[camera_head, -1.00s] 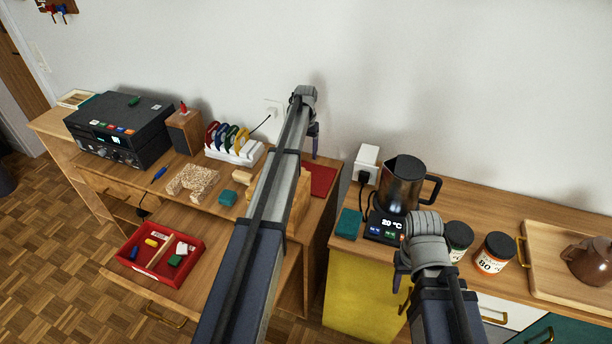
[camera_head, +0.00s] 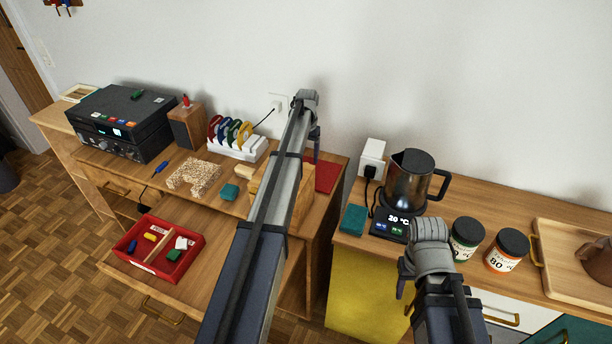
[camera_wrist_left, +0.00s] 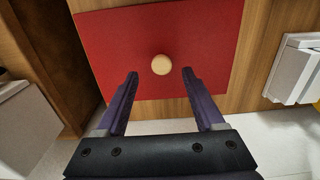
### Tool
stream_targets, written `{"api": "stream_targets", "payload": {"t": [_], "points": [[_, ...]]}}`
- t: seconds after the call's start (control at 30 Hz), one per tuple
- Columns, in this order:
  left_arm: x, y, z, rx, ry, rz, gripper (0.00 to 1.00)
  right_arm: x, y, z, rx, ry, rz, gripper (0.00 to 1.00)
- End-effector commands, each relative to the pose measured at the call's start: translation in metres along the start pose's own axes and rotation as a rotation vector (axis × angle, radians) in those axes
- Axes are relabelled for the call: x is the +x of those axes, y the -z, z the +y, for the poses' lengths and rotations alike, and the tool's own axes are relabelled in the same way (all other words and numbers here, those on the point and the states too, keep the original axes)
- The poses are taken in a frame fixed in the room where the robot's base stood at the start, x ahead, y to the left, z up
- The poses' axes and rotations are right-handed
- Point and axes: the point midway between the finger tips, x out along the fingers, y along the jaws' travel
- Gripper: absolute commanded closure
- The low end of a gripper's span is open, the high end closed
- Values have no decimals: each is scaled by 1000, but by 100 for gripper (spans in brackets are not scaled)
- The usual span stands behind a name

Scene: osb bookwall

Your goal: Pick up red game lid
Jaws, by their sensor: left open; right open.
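The red game lid (camera_head: 326,177) is a flat red panel on the right end of the wooden desk, partly hidden behind my left arm in the head view. In the left wrist view the lid (camera_wrist_left: 115,50) fills the upper middle and carries a round pale wooden knob (camera_wrist_left: 161,64). My left gripper (camera_wrist_left: 160,73) is open, its two fingers either side of the knob in the picture, with nothing between them. I cannot tell its height above the lid. It also shows in the head view (camera_head: 316,148). My right gripper (camera_head: 404,287) is open and empty in front of the right-hand cabinet.
A kettle (camera_head: 409,180) on a display base and two jars (camera_head: 465,238) stand on the right cabinet. A wooden block (camera_head: 299,192) stands beside the lid, partly behind my left arm. A red tray (camera_head: 190,262) with small pieces lies on the lower board.

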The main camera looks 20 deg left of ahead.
Motion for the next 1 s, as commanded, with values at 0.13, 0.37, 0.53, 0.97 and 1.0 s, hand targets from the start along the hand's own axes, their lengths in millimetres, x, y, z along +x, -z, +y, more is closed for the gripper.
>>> {"api": "stream_targets", "payload": {"t": [0.13, 0.37, 0.53, 0.97, 1.0], "points": [[26, -3, -3, 0, 0, 0, 30, 26, 2, -2, 0, 0, 0, 50], [34, -3, -3, 0, 0, 0, 30, 34, 2, -3, 0, 0, 0, 50], [33, -3, -3, 0, 0, 0, 32, 32, 2, -3, 0, 0, 0, 50], [33, -3, -3, 0, 0, 0, 80, 32, 2, -3, 0, 0, 0, 50], [33, -3, -3, 0, 0, 0, 85, 32, 2, -3, 0, 0, 0, 50]]}}
